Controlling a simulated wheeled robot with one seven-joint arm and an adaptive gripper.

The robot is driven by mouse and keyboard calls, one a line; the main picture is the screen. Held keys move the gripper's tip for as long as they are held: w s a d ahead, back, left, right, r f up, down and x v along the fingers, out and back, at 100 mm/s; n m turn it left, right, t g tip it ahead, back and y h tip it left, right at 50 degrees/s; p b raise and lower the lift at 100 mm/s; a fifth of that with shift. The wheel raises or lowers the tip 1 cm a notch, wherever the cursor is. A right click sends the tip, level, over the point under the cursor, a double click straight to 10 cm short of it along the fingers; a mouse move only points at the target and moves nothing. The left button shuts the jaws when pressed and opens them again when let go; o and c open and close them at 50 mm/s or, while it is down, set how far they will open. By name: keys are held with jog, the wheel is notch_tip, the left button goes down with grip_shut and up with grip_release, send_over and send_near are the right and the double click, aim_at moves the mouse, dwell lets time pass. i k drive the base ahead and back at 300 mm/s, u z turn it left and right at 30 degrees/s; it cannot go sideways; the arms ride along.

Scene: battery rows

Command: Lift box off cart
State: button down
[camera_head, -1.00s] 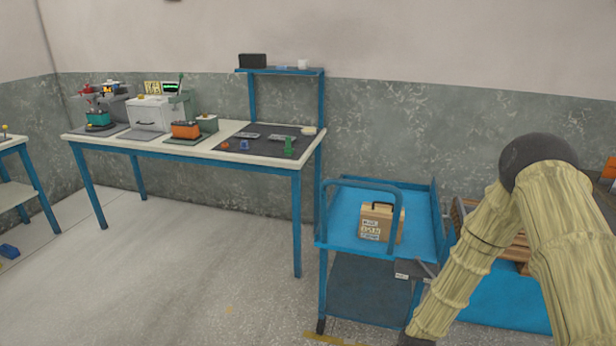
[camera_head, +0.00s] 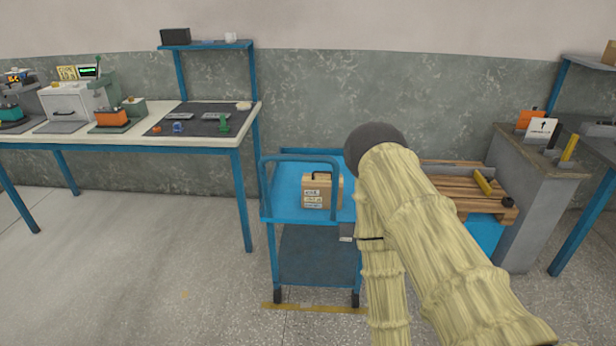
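A tan box (camera_head: 313,192) with a dark handle on top and white printed labels on its front stands upright on the top tray of the blue cart (camera_head: 284,206). The cart's blue push handle passes in front of the box, and my arm covers the cart's right side. A small grey part of my gripper (camera_head: 347,234) shows beside my arm, near the cart's front right edge and below the box. It is apart from the box in the picture. Most of the gripper is hidden behind my arm, so its fingers cannot be made out.
A workbench (camera_head: 190,142) with tools and small parts stands to the left. A wooden pallet (camera_head: 460,183) with a yellow tool and a grey cabinet (camera_head: 545,195) stand to the right. Yellow tape (camera_head: 315,308) marks the floor before the cart. Floor at the left front is clear.

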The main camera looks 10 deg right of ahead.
aim_at(317, 186)
jog(key=z, duration=2.35)
jog(key=i, duration=2.5)
jog(key=u, duration=3.55)
